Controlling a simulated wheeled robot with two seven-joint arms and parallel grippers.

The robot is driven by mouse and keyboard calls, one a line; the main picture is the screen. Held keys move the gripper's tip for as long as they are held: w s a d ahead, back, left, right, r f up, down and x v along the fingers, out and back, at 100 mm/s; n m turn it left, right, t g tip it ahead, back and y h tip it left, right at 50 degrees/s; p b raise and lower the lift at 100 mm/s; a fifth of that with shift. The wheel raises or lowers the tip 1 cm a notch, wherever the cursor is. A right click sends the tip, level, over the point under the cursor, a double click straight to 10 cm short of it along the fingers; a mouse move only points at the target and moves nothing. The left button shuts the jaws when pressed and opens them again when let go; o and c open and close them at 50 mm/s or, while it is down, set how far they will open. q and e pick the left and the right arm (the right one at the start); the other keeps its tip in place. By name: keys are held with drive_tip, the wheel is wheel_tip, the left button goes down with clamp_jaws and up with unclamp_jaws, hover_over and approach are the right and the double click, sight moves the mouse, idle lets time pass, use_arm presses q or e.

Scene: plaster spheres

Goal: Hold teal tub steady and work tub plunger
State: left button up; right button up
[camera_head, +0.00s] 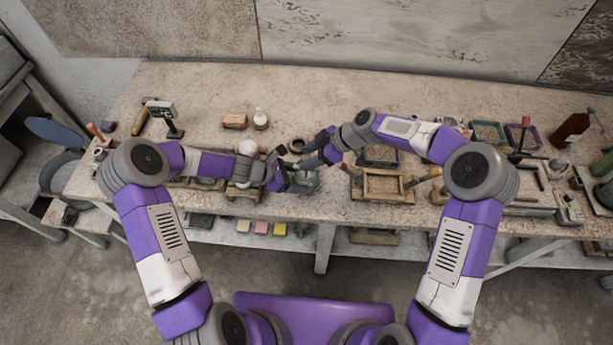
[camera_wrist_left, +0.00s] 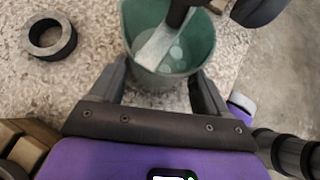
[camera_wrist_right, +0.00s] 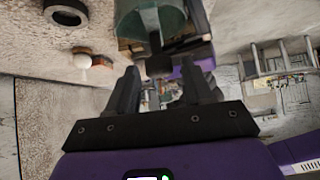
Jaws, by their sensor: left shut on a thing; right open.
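The teal tub (camera_wrist_left: 197,47) stands on the bench in front of my left wrist camera, with pale round marks inside. My left gripper (camera_wrist_left: 160,88) is shut on the tub, one finger on each side of its wall. The plunger (camera_wrist_left: 163,45) is a pale flat bar leaning into the tub. In the right wrist view the plunger's dark end (camera_wrist_right: 158,66) lies in the gap between the fingertips of my right gripper (camera_wrist_right: 161,72), which is open. Contact cannot be told. In the head view the tub (camera_head: 305,180) is partly hidden by both grippers.
A dark ring (camera_wrist_left: 52,40) lies on the bench left of the tub. A wooden tray (camera_head: 385,197) stands to the right. The bench's front edge is close to the tub.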

drive_tip(key=shift+f, duration=1.1)
drive_tip(key=c, duration=0.8)
